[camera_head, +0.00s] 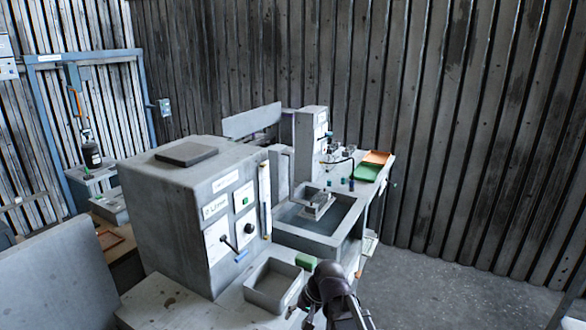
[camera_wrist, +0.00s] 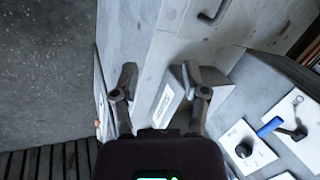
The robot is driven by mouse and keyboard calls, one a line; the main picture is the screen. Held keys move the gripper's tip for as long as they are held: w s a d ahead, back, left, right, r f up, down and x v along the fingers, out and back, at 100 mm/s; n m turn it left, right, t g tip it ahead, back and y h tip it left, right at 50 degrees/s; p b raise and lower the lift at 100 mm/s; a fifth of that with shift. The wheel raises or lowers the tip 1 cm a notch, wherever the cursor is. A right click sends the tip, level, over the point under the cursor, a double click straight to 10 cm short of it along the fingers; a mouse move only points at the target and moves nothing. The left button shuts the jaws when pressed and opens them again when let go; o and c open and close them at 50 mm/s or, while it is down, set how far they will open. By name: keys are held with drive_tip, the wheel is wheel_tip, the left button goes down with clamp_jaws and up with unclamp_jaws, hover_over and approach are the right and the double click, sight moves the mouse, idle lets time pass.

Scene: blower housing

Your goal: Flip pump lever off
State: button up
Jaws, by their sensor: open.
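The lever (camera_head: 232,247) is on a white plate low on the front of the grey cabinet (camera_head: 170,215) in the head view. It has a dark pivot and arm, and its blue grip points down and to the right. In the wrist view the lever's blue grip (camera_wrist: 270,127) shows at the right, beside a black knob (camera_wrist: 243,150). My gripper (camera_wrist: 159,78) is open and empty, with its fingers apart. It is away from the lever, to the left of it in the wrist view. In the head view my dark wrist is at the bottom, right of the cabinet; the fingertips are unclear there.
A grey open bin (camera_head: 262,294) stands on the bench between the cabinet and my wrist. A green block (camera_head: 306,261) is behind it. A sink-like basin (camera_head: 293,238), with an orange tray (camera_head: 376,157) and a green tray (camera_head: 363,173) beyond, lies further back. Open floor is at right.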

drive_tip(key=s+d+h, duration=0.2)
drive_tip(key=d, duration=0.6)
drive_tip(key=s+d+f+n+h, duration=0.1)
drive_tip(key=s+d+h, duration=0.1)
drive_tip(key=d, duration=0.5)
drive_tip(key=shift+s+d+f+g+h, duration=0.3)
drive_tip(key=shift+s+d+h, duration=0.1)
drive_tip(key=shift+s, duration=0.45)
